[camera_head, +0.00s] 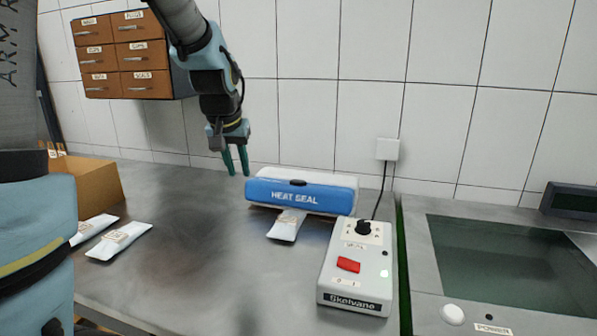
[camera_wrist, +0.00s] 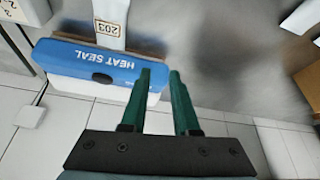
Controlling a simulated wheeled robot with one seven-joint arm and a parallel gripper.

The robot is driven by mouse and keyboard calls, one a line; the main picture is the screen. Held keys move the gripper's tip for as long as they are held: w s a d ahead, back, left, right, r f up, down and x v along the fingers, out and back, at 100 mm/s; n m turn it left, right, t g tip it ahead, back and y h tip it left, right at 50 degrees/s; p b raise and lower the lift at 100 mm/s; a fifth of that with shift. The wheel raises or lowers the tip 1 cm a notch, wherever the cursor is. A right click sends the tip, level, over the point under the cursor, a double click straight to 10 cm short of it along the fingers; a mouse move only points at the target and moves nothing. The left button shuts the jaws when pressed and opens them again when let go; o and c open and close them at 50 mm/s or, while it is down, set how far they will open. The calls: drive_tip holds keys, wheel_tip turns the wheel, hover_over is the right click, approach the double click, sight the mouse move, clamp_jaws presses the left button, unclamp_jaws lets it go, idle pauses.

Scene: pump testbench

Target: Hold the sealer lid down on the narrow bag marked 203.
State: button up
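The heat sealer has a blue lid (camera_head: 300,196) marked HEAT SEAL on a white body (camera_head: 335,178), on the metal bench by the tiled wall. A narrow white bag (camera_head: 287,225) sticks out from under the lid's front edge. The wrist view shows the bag's label 203 (camera_wrist: 107,29) and the blue lid (camera_wrist: 95,66). The lid looks lowered over the bag's end; that end is hidden. My gripper (camera_head: 236,174) is above and left of the sealer, fingers pointing down. In the wrist view my gripper (camera_wrist: 160,75) has its fingers apart with nothing between them.
A control box (camera_head: 357,268) with a dial and red switch stands right of the bag, its cable running to a wall box (camera_head: 388,149). Two white bags, the nearer one (camera_head: 119,241), and a cardboard box (camera_head: 88,183) lie left. Drawers (camera_head: 124,55) hang above. The middle bench is clear.

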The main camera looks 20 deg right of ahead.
drive_tip(key=d+r, duration=0.2)
drive_tip(key=d, duration=0.2)
drive_tip(key=d+r+m+h, duration=0.1)
drive_tip(key=d+r, duration=0.1)
drive_tip(key=d, duration=0.3)
drive_tip(key=d+r+m, duration=0.1)
drive_tip(key=d+r, duration=0.2)
drive_tip(key=d, duration=0.2)
drive_tip(key=shift+w+t+h, duration=0.2)
drive_tip(key=shift+t+h, duration=0.2)
clamp_jaws()
drive_tip(key=shift+f, duration=0.15)
drive_tip(key=p, duration=0.3)
hover_over(299, 182)
drive_tip(key=w, duration=0.1)
drive_tip(key=f, duration=0.8)
drive_tip(key=shift+d+f, duration=0.2)
drive_tip(key=shift+d, duration=0.15)
drive_tip(key=shift+s+a+f+p, duration=0.1)
drive_tip(key=shift+s+f+p, duration=0.1)
drive_tip(key=shift+f, duration=0.4)
drive_tip(key=shift+s+a+f+p, duration=0.1)
drive_tip(key=shift+f+p, duration=0.1)
drive_tip(key=shift+f, duration=0.35)
drive_tip(key=shift+a+f, duration=0.1)
drive_tip(key=shift+f, duration=0.65)
